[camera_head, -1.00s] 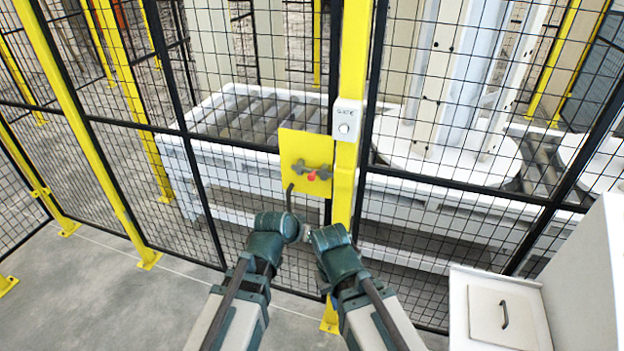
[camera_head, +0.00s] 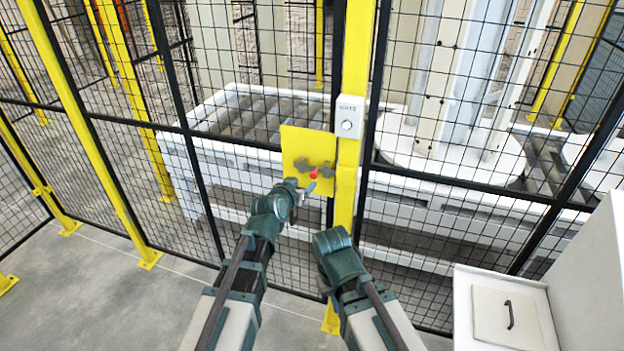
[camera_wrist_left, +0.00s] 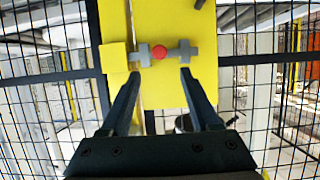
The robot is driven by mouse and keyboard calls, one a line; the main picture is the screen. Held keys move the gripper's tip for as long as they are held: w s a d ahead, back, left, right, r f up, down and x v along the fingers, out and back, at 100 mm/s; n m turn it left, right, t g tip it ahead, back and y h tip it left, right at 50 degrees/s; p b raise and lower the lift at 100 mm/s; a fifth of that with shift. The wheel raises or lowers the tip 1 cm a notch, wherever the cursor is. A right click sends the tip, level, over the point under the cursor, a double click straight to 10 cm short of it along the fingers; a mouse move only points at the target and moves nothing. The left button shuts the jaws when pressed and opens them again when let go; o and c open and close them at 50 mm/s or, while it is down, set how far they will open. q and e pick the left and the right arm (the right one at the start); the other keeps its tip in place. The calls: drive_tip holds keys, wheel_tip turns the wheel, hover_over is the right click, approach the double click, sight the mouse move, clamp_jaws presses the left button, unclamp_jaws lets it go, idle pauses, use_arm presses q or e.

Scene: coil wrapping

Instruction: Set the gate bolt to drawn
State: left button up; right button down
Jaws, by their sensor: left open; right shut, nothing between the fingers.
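The gate bolt is a grey bar with a red knob (camera_head: 313,175) on a yellow plate (camera_head: 296,143) fixed to the mesh gate. In the left wrist view the red knob (camera_wrist_left: 159,55) sits between two grey brackets on the yellow plate (camera_wrist_left: 172,20). My left gripper (camera_head: 308,188) is open just below the bolt. In the wrist view its two fingers (camera_wrist_left: 160,80) point at the bolt, one on each side of the knob, which shows no grip on it. My right gripper (camera_head: 330,240) is lower and to the right, shut and empty; its fingertips are hard to make out.
A yellow post (camera_head: 352,120) stands right of the plate and carries a white button box (camera_head: 350,117). Black mesh fencing spans the view, with a white roller conveyor (camera_head: 235,95) behind it. A white cabinet (camera_head: 490,290) stands at the lower right. The grey floor (camera_head: 90,290) at lower left is clear.

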sight(313, 175)
use_arm(q)
drive_tip(key=b+x, duration=0.3)
drive_tip(key=x, duration=0.7)
drive_tip(key=shift+f, duration=0.1)
clamp_jaws()
idle(1.0)
